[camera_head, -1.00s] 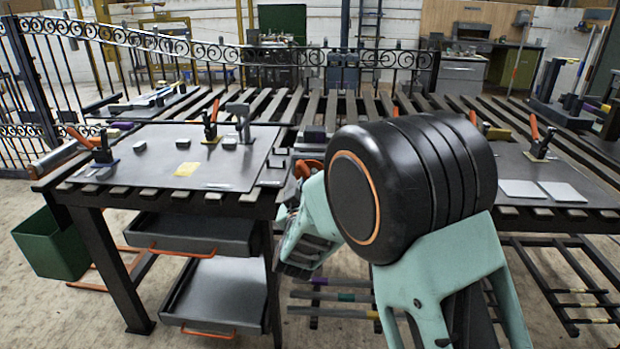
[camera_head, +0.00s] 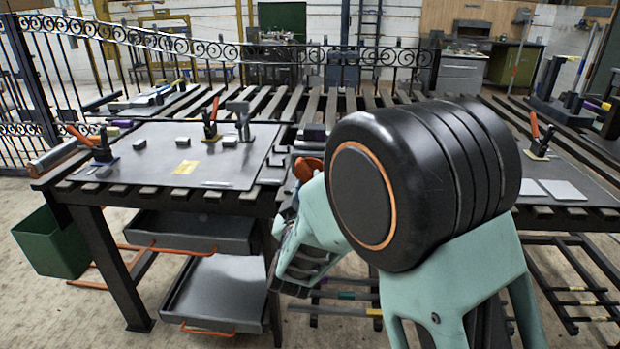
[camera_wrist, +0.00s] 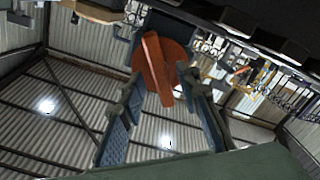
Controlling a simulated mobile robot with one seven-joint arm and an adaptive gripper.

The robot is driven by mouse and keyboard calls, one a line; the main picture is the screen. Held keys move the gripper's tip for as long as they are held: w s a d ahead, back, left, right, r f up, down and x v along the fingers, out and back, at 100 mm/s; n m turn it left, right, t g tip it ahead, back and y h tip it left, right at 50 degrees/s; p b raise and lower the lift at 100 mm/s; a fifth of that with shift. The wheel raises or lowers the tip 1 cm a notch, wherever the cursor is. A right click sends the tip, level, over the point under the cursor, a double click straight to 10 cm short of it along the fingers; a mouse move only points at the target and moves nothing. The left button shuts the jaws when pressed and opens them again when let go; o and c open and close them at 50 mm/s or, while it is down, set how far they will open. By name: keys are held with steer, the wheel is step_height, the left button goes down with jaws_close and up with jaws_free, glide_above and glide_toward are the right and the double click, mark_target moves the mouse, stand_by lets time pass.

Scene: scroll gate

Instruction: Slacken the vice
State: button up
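The vice shows mainly as its orange-red handle (camera_wrist: 158,68), a round disc with a straight bar across it, in the upper middle of the wrist view. In the head view the orange handle (camera_head: 308,167) shows at the near right corner of the left bench, partly hidden by my arm. My gripper (camera_wrist: 160,84) points at the handle from below, its two blue-padded fingers apart. The bar lies between the fingertips in the picture. I cannot tell whether either finger touches it. The vice jaws are not clearly seen.
The left bench top (camera_head: 240,165) carries clamps with orange levers (camera_head: 211,120), small grey blocks and a yellow patch (camera_head: 186,167). Dark trays (camera_head: 215,290) hang below it. A green bin (camera_head: 52,243) is at left. A second bench stands at right, behind my arm.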

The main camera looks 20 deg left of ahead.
steer(key=v, duration=0.8)
steer(key=shift+w, duration=0.15)
